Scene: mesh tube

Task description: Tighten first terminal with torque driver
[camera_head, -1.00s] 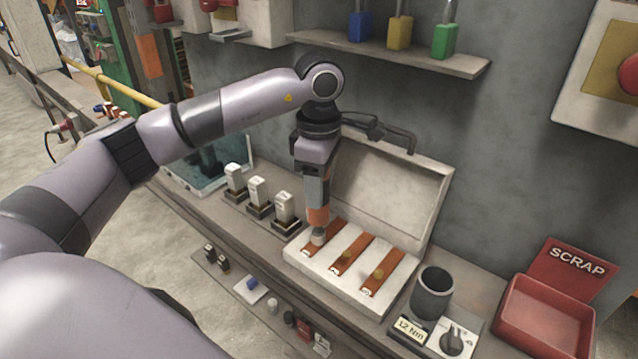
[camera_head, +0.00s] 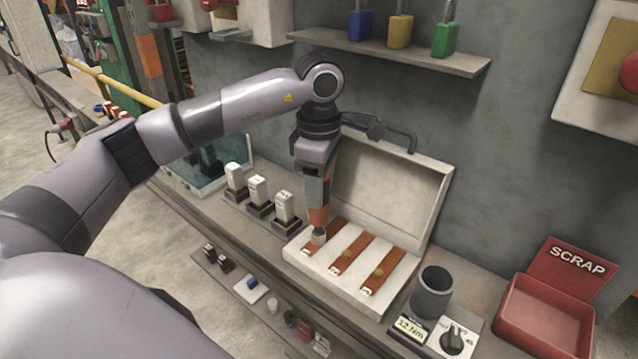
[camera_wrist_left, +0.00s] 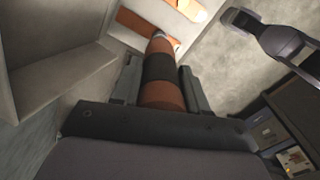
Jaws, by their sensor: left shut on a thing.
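My left gripper (camera_head: 318,186) is shut on an orange and dark torque driver (camera_head: 318,215) that points down. The driver's grey tip end (camera_head: 318,236) is at the leftmost copper strip (camera_head: 309,247) in the open white terminal box (camera_head: 345,292). I cannot tell whether it touches the terminal, as the driver hides it. In the left wrist view the driver (camera_wrist_left: 162,75) sits between the two fingers. My right gripper is not in view.
The box lid (camera_head: 390,185) stands open behind. A dark cup (camera_head: 433,292) and a 12 Nm setting unit (camera_head: 452,340) are to the right, then a red scrap bin (camera_head: 545,325). Several white-topped blocks (camera_head: 258,190) stand left. A shelf with padlocks (camera_head: 400,50) is above.

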